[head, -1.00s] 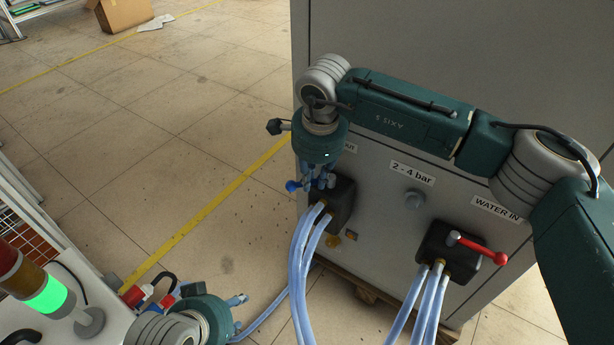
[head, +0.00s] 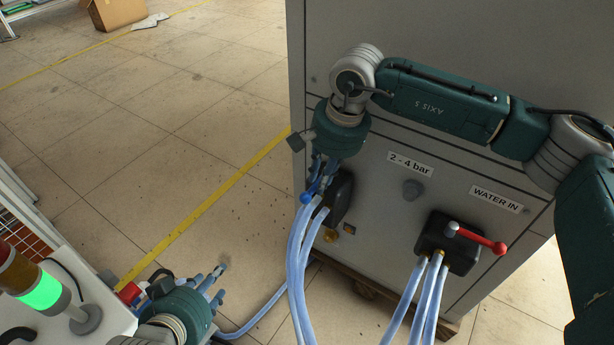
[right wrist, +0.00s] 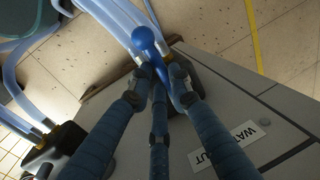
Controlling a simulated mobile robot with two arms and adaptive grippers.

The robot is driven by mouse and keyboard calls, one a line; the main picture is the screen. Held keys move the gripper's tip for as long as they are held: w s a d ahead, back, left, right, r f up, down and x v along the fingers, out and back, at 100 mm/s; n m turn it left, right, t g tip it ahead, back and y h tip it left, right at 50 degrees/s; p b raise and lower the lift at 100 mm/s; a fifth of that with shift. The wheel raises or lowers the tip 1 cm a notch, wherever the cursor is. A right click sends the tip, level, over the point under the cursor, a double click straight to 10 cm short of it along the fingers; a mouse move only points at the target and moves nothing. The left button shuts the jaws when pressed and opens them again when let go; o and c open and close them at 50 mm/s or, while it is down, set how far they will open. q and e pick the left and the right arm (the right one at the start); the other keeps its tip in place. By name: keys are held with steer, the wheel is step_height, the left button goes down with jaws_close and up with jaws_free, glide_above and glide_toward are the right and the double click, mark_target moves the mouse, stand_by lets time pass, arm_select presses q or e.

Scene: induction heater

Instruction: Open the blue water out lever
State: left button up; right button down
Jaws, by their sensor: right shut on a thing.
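The blue water out lever (head: 306,198) shows its round knob in the head view, at the black valve block (head: 342,200) on the grey cabinet's left part. In the right wrist view the lever (right wrist: 146,44) lies between my fingers, its knob sticking out past the fingertips. My right gripper (head: 322,182) points down over the lever and is shut on it; the wrist view also shows the gripper (right wrist: 158,88). The fingers hide part of the lever in the head view. My left gripper (head: 218,282) is open and empty at the lower left, away from the cabinet.
Blue hoses (head: 300,255) hang below the water out block. The water in block (head: 436,238), with a red lever (head: 483,239) and more hoses, is to the right. A signal lamp (head: 42,292) stands at the lower left.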

steer(key=shift+r, duration=0.1)
stand_by(0.5)
steer(key=c, duration=1.6)
jaws_free()
steer(key=shift+d, duration=0.1)
steer(key=r, duration=0.4)
steer(key=s+d+r, duration=0.1)
steer(key=r, duration=0.2)
steer(key=d+r, duration=0.1)
steer(key=r, duration=0.3)
steer(key=shift+s+r, duration=0.2)
steer(key=shift+r, duration=0.15)
steer(key=shift+a, duration=0.1)
